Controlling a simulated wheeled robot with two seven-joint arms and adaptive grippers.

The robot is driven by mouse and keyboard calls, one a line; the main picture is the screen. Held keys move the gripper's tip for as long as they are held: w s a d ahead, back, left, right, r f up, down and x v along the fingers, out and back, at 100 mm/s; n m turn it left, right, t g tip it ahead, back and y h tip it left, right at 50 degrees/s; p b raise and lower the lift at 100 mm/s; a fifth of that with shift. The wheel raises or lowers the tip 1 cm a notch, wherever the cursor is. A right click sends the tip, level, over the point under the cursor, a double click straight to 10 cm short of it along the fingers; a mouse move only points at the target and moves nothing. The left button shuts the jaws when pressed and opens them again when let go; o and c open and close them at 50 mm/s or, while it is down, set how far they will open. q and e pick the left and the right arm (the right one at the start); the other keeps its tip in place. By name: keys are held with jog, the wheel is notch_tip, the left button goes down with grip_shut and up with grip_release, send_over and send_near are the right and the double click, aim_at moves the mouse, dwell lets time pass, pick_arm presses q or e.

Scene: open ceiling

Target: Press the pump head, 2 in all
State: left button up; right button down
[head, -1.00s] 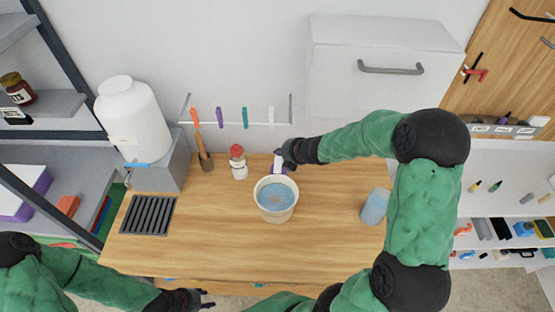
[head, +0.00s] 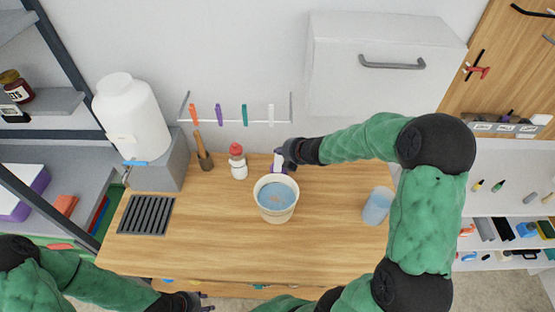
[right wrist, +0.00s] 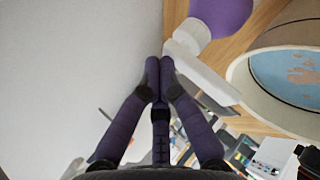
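The pump bottle has a purple body (right wrist: 222,14) and a white pump head (right wrist: 203,75) with a long spout in the right wrist view. In the head view the white pump head (head: 279,158) shows just behind the bucket, and most of the bottle is hidden. My right gripper (head: 288,154) is right beside the pump head. In the right wrist view its fingertips (right wrist: 159,66) are together with nothing between them, close to the pump head; I cannot tell whether they touch it. My left gripper (head: 206,301) is empty at the bottom edge, its fingers apart.
A cream bucket (head: 276,214) of blue liquid stands just in front of the pump. A blue cup (head: 377,205) is right. The front middle counter is clear.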

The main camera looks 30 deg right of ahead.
aim_at(281, 160)
jog(key=f, duration=0.1)
jog(key=s+f, duration=0.1)
jog(key=f, duration=0.1)
jog(key=shift+s+a+g, duration=0.25)
jog(key=shift+a+g, duration=0.15)
jog(key=r+p, duration=0.3)
jog(key=shift+w+d, duration=0.15)
jog(key=shift+w, duration=0.1)
notch_tip(281, 160, up, 3)
jog(key=p, duration=0.3)
jog(key=shift+w+r, duration=0.1)
jog(key=shift+w, duration=0.05)
jog(key=shift+w+r, duration=0.1)
jog(key=shift+r, duration=0.05)
jog(key=shift+d+r, duration=0.1)
dwell(0.9)
